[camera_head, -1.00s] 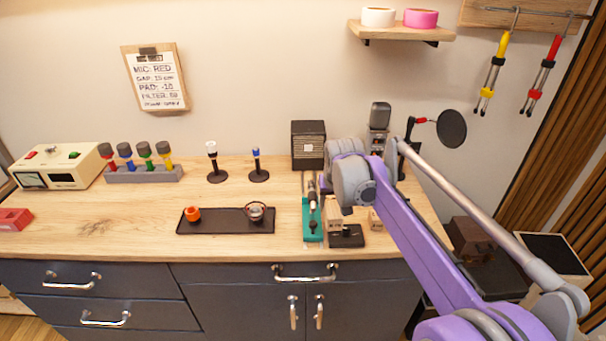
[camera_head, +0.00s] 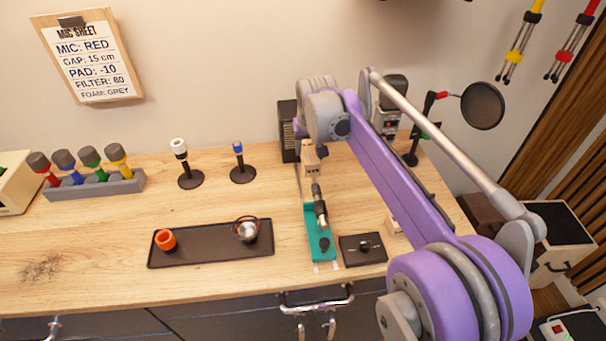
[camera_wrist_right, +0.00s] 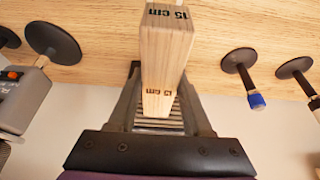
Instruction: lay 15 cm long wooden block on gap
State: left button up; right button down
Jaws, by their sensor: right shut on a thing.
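My right gripper (camera_wrist_right: 160,105) is shut on the wooden block marked 15 cm (camera_wrist_right: 167,55), which sits between its two fingers. In the head view the pale block (camera_head: 312,160) shows just below my wrist, close to the dark amp (camera_head: 288,132); the fingers are mostly hidden there. A microphone (camera_head: 319,208) lies on a teal sled (camera_head: 320,243) in front of the amp, pointing towards it. The block appears over the gap between microphone and amp; I cannot tell whether it touches either or the table. My left gripper is not in view.
A black box with a knob (camera_head: 363,249) stands right of the sled. Another wooden block (camera_head: 392,223) is partly behind my arm. A black tray (camera_head: 200,259) lies left of the sled.

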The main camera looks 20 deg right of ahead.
jog(key=f, duration=0.4)
jog(key=shift+s+f, duration=0.2)
jog(key=shift+w+f, duration=0.1)
jog(key=shift+f, duration=2)
jog(key=shift+f+b, duration=0.55)
jog(key=shift+f, duration=0.05)
jog(key=shift+c, duration=1.6)
grip_release()
